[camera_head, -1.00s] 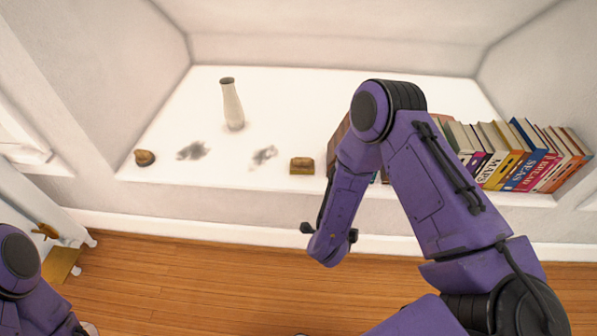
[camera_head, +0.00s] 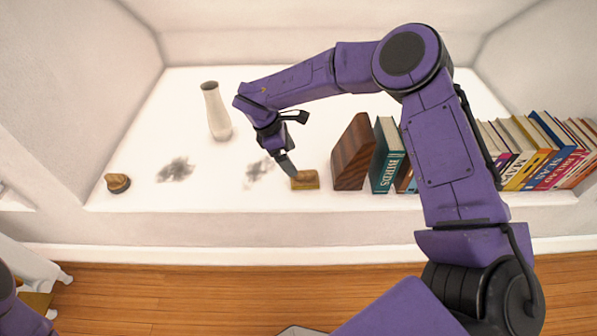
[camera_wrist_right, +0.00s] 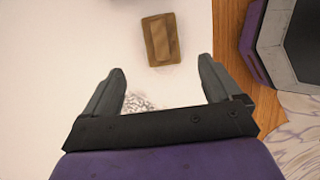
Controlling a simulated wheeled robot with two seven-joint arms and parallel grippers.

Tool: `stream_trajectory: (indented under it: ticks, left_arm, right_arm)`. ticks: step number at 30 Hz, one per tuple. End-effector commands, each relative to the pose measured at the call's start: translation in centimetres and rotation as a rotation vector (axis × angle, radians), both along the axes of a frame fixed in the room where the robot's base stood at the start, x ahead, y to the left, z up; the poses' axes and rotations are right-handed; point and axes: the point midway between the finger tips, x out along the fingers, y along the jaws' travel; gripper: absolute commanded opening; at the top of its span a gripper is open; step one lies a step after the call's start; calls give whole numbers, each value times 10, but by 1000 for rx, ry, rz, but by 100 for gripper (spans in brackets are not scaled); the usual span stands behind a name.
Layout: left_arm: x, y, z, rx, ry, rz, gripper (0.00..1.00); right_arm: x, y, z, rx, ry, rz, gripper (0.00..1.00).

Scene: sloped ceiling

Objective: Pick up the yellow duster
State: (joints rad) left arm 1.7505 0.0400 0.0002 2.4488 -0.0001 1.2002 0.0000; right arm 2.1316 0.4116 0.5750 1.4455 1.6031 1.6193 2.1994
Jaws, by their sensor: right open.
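The yellow duster (camera_head: 306,183) is a small block with a brown handle and yellowish base. It lies on the white ledge near its front edge, left of the bookend. In the right wrist view the duster (camera_wrist_right: 161,40) lies beyond the fingertips, roughly centred between them. My right gripper (camera_head: 295,141) is open and empty, with one finger close to the duster's upper left; I cannot tell if it touches. Both fingers (camera_wrist_right: 162,69) show apart in the wrist view. My left gripper is out of view.
A pale vase (camera_head: 216,112) stands behind, left of my right gripper. A brown rounded object (camera_head: 118,183) sits at the ledge's left end. Dark smudges (camera_head: 175,169) mark the ledge. A striped wooden bookend (camera_head: 352,155) and books (camera_head: 387,156) stand close right of the duster.

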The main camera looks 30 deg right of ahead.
Motion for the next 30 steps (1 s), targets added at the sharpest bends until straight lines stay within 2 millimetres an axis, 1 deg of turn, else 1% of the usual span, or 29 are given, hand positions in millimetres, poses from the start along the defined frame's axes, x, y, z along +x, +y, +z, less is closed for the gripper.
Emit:
stream_trajectory:
  ticks: [1, 3, 8, 15, 18, 24, 25, 26, 27, 29, 30]
  left_arm:
    - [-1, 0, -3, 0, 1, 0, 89]
    - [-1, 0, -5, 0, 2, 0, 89]
    - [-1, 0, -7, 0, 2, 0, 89]
    - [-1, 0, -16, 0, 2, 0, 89]
    - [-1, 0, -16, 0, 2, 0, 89]
    - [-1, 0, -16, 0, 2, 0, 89]
    - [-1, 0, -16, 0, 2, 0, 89]
    - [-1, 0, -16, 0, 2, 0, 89]
    - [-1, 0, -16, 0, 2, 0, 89]
    - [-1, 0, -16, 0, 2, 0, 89]
    - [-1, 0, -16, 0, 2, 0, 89]
  right_arm:
    - [-4, -5, -12, 0, 5, -7, 92]
    - [-9, -13, -24, 0, 5, -13, 92]
    - [-15, -26, -42, 0, 4, -20, 92]
    - [-21, -41, -81, -2, 6, -16, 92]
    - [-22, -43, -89, -2, 4, -15, 92]
    - [-21, -43, -89, -2, 3, -12, 92]
    - [-21, -43, -89, -2, 3, -12, 85]
    - [-21, -43, -89, -2, 3, -12, 75]
    - [-21, -43, -89, -2, 3, -12, 62]
    - [-21, -43, -89, -2, 3, -12, 43]
    - [-21, -43, -89, -2, 3, -12, 30]
